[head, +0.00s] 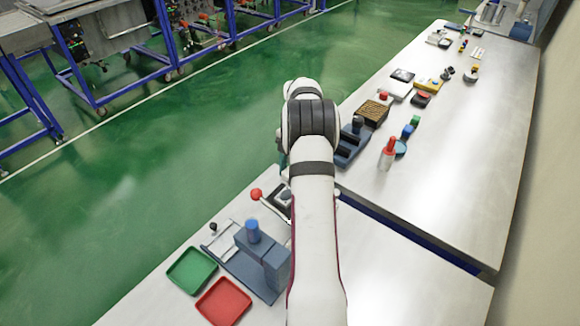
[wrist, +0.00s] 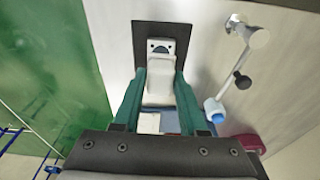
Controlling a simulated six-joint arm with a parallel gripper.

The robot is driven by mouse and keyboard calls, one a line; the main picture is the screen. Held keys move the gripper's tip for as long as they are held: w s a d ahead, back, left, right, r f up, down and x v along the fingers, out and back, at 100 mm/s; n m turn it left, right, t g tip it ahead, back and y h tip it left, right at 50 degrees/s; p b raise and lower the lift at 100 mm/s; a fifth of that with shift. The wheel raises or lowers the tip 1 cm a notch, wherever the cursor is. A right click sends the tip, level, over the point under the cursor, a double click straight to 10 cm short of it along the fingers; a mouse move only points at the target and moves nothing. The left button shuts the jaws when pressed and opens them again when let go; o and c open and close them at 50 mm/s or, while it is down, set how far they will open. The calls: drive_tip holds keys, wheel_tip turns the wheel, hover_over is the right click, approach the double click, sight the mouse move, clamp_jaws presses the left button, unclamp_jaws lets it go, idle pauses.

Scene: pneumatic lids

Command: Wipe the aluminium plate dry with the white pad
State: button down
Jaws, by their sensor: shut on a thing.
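In the wrist view my gripper (wrist: 160,76) has its two green fingers on either side of a white block, which looks like the white pad (wrist: 158,90). The fingers are shut on it. Just beyond the fingertips lies a dark square (wrist: 178,30) with a pale piece (wrist: 160,47) on it that bears dark marks. I cannot tell for sure whether this pale piece is the aluminium plate, nor whether the pad touches it. In the head view my arm hides the gripper and pad.
A lever with a red ball (head: 256,194) stands left of my arm. Nearer are a blue-grey press (head: 270,262), a green tray (head: 191,270) and a red tray (head: 224,302). Several small items line the far bench (head: 455,150). A light-blue-tipped part (wrist: 213,108) is right of my fingers.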

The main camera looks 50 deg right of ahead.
sight(282, 200)
drive_tip(key=shift+f, duration=2.8)
drive_tip(key=shift+a, duration=1.35)
drive_tip(key=shift+d, duration=1.4)
drive_tip(key=shift+a, duration=1.5)
drive_tip(key=shift+d, duration=1.5)
drive_tip(key=shift+r, duration=4.1)
